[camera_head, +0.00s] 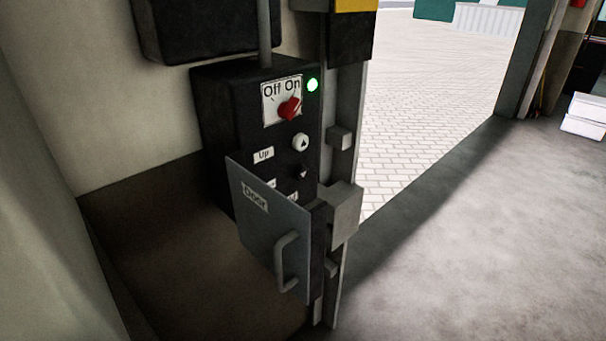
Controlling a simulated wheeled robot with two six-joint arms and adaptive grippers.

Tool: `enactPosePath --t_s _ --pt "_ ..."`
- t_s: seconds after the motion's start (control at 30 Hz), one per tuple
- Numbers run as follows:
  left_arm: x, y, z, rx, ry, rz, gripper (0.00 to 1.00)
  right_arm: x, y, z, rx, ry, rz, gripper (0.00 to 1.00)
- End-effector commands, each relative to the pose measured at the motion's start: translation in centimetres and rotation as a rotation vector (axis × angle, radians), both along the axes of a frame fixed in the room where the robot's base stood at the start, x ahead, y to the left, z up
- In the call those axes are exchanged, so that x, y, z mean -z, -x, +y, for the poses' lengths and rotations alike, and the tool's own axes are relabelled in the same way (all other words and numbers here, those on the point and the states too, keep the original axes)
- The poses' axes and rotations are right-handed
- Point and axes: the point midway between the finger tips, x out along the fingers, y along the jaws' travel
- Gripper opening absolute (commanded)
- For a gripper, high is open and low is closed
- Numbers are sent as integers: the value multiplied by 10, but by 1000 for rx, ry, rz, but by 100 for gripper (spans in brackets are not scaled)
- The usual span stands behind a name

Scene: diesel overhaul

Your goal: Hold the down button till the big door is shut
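A black control box (228,110) is fixed at the wall beside the doorway. Its red rotary switch (289,108) sits under the Off and On labels, and a green lamp (313,85) is lit. A round white button with an up arrow (301,142) is beside the Up label (263,155). Below it is a dark button with a down arrow (304,174). A grey flap marked Door (262,225), with a bar handle (286,262), stands open and hides the box's lower part and its labels. The big doorway is open in view; no door panel shows. Neither gripper is in view.
A grey post with blocks (343,212) runs along the doorway side, close to the box and flap. Paving (425,100) lies outside. Grey floor (480,240) is clear at right. White boxes (585,115) stand at the far right edge.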

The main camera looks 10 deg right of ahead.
Motion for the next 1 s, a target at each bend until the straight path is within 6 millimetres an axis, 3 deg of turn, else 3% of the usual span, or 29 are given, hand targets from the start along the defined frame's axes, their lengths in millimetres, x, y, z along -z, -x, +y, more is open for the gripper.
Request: enactPosePath --t_s 0.23,0.67,1.0 --pt "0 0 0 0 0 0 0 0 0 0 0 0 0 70" --pt "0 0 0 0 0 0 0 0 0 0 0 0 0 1" --pt "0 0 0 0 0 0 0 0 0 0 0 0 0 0"
